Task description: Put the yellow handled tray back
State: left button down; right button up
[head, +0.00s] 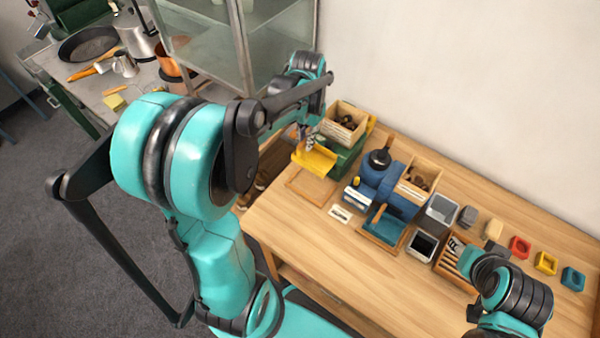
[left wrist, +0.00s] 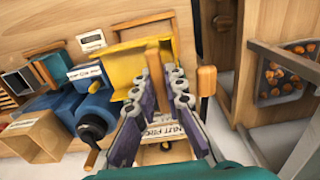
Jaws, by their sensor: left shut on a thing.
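The yellow tray (head: 316,158) is at the left end of the wooden table, in front of a green unit (head: 349,157). In the left wrist view the yellow tray (left wrist: 124,67) lies just beyond my fingers, partly covered by them. My left gripper (head: 309,141) is shut on the tray; its purple-grey fingers (left wrist: 163,98) show large in the left wrist view. I cannot tell whether the tray touches the green unit or hangs free. My right arm shows at the lower right, but its gripper is hidden.
A thin wooden frame (head: 312,188) lies on the table in front of the tray. A blue unit (head: 385,183) with a blue tray (head: 384,230) stands to the right. Crates and coloured small boxes fill the back and right. The front table strip is clear.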

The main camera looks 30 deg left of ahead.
pick_arm(q)
notch_tip(320, 180, down, 14)
jog(key=b, duration=0.3)
jog(key=shift+w+f, duration=0.1)
jog(key=shift+f+b, duration=0.1)
jog(key=shift+b, duration=0.2)
jog(key=c, duration=1.6)
grip_release()
